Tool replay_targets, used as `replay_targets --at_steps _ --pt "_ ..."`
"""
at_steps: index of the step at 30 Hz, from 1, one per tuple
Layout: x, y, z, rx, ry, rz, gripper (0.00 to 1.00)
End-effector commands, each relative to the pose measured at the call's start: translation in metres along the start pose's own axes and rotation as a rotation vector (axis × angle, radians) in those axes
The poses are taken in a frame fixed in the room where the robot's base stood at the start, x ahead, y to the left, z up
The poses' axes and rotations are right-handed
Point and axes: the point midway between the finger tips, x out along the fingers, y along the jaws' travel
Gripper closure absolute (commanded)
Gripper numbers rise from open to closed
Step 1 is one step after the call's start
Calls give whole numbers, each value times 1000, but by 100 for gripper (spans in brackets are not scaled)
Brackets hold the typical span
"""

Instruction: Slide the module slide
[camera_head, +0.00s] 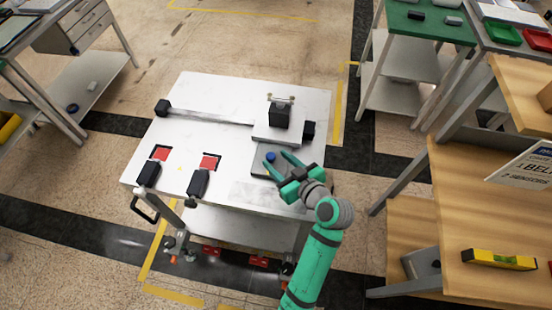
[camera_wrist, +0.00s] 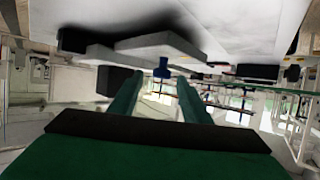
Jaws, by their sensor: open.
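The slide's rail (camera_head: 215,117) runs across the white table, with black end blocks at left and right. A light carriage plate (camera_head: 262,133) sits near its right end and carries a black block (camera_head: 279,116). A grey plate (camera_head: 268,170) with a blue knob (camera_head: 270,156) adjoins the carriage on the near side. My green gripper (camera_head: 275,159) is open, its fingertips close to the knob. In the wrist view, which looks upside down, the blue knob (camera_wrist: 162,68) shows ahead, between the lines of the two fingers (camera_wrist: 155,88). I cannot tell whether they touch it.
A wooden bench (camera_head: 480,200) with a yellow level (camera_head: 498,259) stands at right. A green-topped table (camera_head: 425,22) is behind. The table's left-middle is mostly clear.

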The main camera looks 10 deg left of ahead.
Motion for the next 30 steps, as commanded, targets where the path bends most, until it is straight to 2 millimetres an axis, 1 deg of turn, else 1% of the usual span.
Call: replay_targets --at_steps 3,9,15,20,30 --pt "-24 1 0 0 1 5 57" --pt "-60 1 0 0 0 5 57" --pt "-83 1 0 0 -1 5 57" --pt "-89 0 0 0 -1 2 57" --pt "-89 0 0 0 -1 2 57"
